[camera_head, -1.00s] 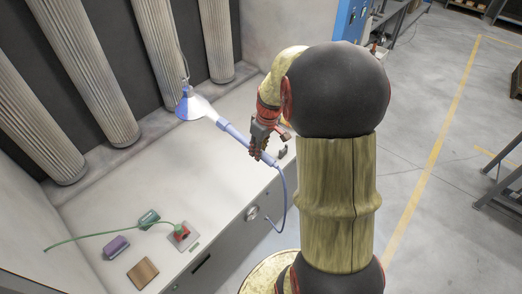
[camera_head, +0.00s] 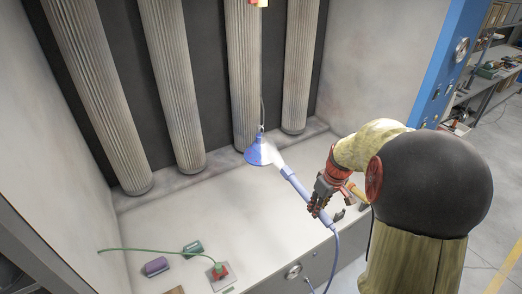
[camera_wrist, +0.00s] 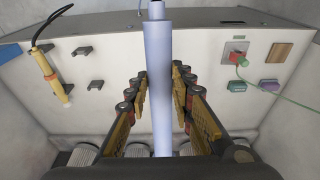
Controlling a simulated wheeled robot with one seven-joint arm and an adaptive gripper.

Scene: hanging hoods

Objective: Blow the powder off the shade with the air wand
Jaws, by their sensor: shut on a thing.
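The blue cone-shaped shade (camera_head: 257,152) hangs from a thin cord above the bench. My gripper (camera_head: 316,206) is shut on the air wand (camera_head: 294,182), a pale blue tube with a hose at its lower end. The wand points up and left at the shade. A pale white cone spreads from its tip to the shade's right side; I cannot tell how much of the white is powder. In the wrist view, the wand (camera_wrist: 158,85) runs between my fingers (camera_wrist: 163,100). The shade cannot be made out there.
Fluted columns (camera_head: 172,90) line the back. In the wrist view, a yellow tool (camera_wrist: 48,75) lies near dark hooks (camera_wrist: 82,50).

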